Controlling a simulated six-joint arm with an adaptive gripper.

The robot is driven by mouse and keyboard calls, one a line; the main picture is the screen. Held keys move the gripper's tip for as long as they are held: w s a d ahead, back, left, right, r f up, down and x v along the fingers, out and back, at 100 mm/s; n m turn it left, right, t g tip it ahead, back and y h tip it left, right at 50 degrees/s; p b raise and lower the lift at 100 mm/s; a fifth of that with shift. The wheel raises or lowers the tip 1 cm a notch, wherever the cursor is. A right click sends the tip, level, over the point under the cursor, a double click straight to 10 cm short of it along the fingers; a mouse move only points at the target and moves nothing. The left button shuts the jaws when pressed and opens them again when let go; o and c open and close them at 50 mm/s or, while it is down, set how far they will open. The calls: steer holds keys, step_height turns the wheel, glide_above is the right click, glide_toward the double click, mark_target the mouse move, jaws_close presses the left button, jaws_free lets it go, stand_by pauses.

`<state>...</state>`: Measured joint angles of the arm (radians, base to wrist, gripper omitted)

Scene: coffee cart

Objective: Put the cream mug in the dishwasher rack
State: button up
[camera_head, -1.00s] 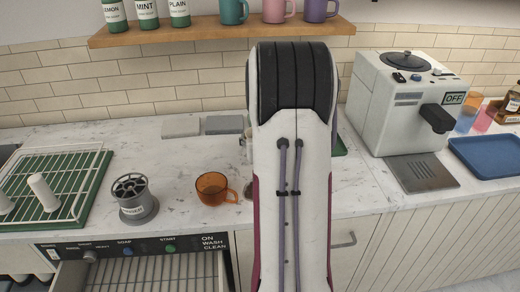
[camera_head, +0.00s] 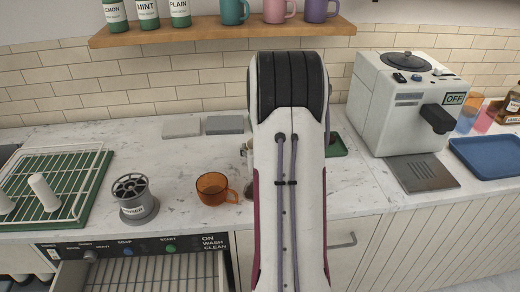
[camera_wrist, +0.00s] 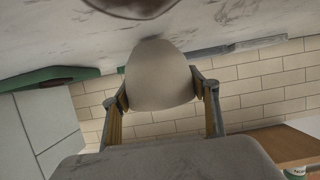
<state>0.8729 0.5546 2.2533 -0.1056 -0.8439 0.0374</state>
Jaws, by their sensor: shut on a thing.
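The cream mug (camera_wrist: 160,68) is between the two fingers of my gripper (camera_wrist: 160,88) in the wrist view. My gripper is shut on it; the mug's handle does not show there. In the head view my own arm hides the gripper and nearly all of the mug. The dishwasher (camera_head: 135,245) is at the lower left, below the counter. Its rack (camera_head: 150,272) is pulled out, with bare wires visible, and is cut off by the bottom edge.
An amber cup (camera_head: 211,189) and a grey rinser (camera_head: 134,200) stand on the counter above the dishwasher. A drying rack (camera_head: 65,165) is at left. A coffee machine (camera_head: 385,105) and blue tray (camera_head: 490,155) are at right. A shelf (camera_head: 215,35) runs above.

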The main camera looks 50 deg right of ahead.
steer(key=shift+f, duration=0.2)
steer(key=shift+f, duration=0.15)
steer(key=o, duration=1.3)
steer(key=shift+o, duration=0.2)
steer(key=shift+s+a+r, duration=0.25)
steer(key=shift+r, duration=0.05)
steer(key=shift+v, duration=3.3)
steer(key=shift+a, duration=0.1)
